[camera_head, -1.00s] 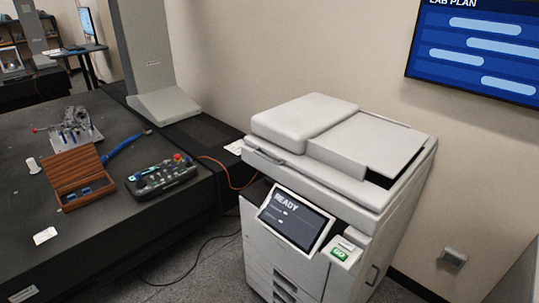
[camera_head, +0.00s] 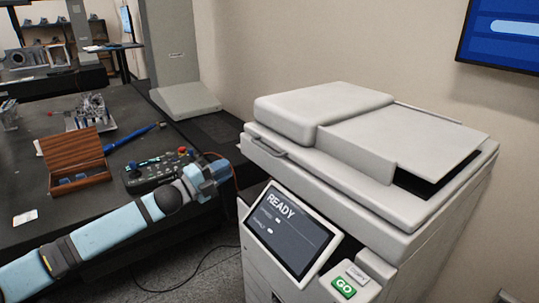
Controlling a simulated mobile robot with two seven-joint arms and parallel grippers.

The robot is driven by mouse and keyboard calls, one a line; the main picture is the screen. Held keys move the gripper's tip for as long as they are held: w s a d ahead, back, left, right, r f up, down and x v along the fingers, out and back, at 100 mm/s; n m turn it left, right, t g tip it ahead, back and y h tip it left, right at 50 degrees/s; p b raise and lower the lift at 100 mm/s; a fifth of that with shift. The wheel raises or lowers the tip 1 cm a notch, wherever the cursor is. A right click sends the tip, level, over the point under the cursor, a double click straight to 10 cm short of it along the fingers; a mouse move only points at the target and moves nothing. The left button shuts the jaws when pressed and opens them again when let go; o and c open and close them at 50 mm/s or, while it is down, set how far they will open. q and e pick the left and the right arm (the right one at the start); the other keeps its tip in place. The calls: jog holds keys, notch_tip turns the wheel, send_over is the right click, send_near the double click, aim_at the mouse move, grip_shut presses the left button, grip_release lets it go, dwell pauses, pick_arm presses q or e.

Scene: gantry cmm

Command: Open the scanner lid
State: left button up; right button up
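The scanner lid (camera_head: 345,125) is the pale grey top of a large copier (camera_head: 340,188). It lies flat and closed. A dark grey handle (camera_head: 265,147) sits on its front left edge. My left arm comes in from the lower left, and my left gripper (camera_head: 223,170) is left of the copier, a little below and left of the handle, apart from it in the picture. Its fingers are small and turned away, so I cannot tell whether they are open. My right gripper is not in view.
A tilted READY screen (camera_head: 290,232) and a green GO button (camera_head: 343,288) stick out at the copier's front. On the dark table at left are a control pendant (camera_head: 160,170), an open wooden box (camera_head: 77,160) and a metal fixture (camera_head: 90,112). A wall is behind the copier.

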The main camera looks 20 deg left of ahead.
aim_at(263, 148)
pick_arm(q)
jog(key=x, duration=1.3)
jog(key=shift+w+d+p, duration=0.2)
jog(key=shift+w+p, duration=0.05)
jog(key=shift+p, duration=0.15)
grip_shut()
